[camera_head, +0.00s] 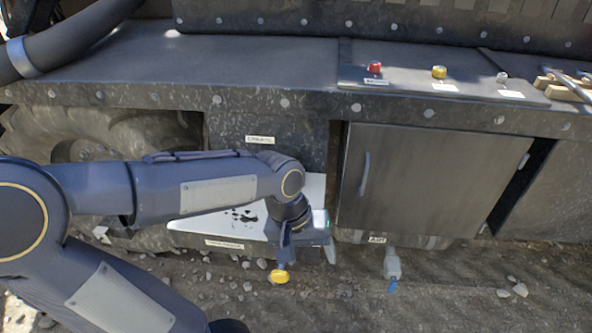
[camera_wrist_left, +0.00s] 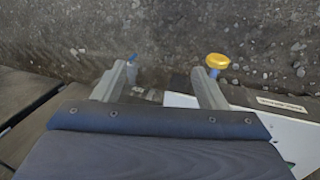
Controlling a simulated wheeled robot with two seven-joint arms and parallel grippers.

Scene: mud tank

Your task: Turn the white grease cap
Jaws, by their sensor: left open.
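The white grease cap (camera_head: 502,77) is a small pale cap on the tank's top ledge, at the upper right of the head view. It stands to the right of a yellow cap (camera_head: 439,72) and a red cap (camera_head: 375,66), with a small label in front. My left gripper (camera_head: 307,258) is open and points down, low in front of the tank's side, well below and to the left of the white cap. Its two fingers (camera_wrist_left: 161,85) show apart and empty in the left wrist view. The white cap is not in that view. My right gripper is not in view.
A yellow-knobbed fitting (camera_head: 279,276) and a blue-handled valve (camera_head: 392,265) hang low near my left gripper. A cabinet door (camera_head: 405,180) with a handle lies right of it. Tools (camera_head: 568,85) lie on the ledge beyond the white cap. Stony ground (camera_head: 450,300) is below.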

